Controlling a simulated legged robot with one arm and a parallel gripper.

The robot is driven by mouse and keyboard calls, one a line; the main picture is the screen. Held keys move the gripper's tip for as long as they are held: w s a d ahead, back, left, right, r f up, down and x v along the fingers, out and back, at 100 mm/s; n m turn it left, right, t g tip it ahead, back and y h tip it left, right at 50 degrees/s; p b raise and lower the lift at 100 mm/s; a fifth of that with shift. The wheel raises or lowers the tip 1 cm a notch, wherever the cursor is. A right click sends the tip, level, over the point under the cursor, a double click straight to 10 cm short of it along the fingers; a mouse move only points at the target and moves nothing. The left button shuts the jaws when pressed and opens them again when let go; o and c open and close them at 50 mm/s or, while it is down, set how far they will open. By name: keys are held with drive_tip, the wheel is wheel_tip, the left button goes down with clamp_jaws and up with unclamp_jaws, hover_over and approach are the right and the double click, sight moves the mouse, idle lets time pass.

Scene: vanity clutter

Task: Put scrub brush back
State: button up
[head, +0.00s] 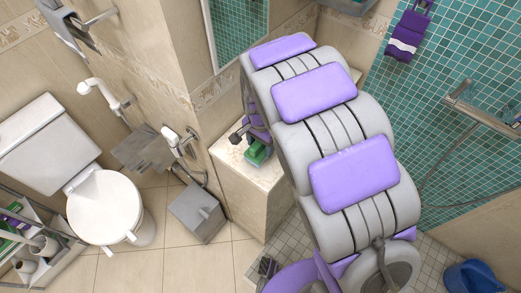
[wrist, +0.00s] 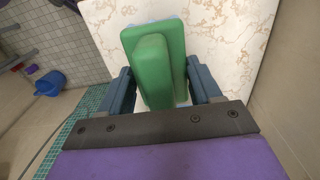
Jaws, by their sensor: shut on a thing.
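The scrub brush has a green body with a raised green grip, and it shows large in the wrist view (wrist: 155,65). My gripper (wrist: 163,80) is shut on it, with one dark blue finger on each side. In the head view the green brush (head: 258,153) is at the marble-patterned counter (head: 262,180), below my gripper (head: 253,142). My arm hides part of this area. The brush's underside is hidden, with only a pale bluish edge showing. I cannot tell whether it touches the counter.
A wall and mirror (head: 238,30) stand close behind the counter. A grey bin (head: 197,212) and a toilet (head: 104,207) are to the left. A blue bucket (head: 472,278) is on the floor at right. A shower rail (head: 485,115) juts out from the tiled wall.

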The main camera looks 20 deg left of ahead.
sight(260, 150)
drive_tip(key=f, duration=0.2)
drive_tip(key=f+b, duration=0.1)
drive_tip(key=shift+a+f, duration=0.25)
drive_tip(key=shift+f, duration=0.1)
drive_tip(key=shift+r, duration=0.1)
drive_tip(key=shift+c, duration=0.4)
drive_tip(key=o, duration=1)
drive_tip(key=shift+d, duration=0.15)
drive_tip(key=shift+r, duration=0.1)
wheel_tip(260, 150, up, 12)
drive_tip(key=p, duration=0.2)
drive_tip(key=shift+p, duration=0.35)
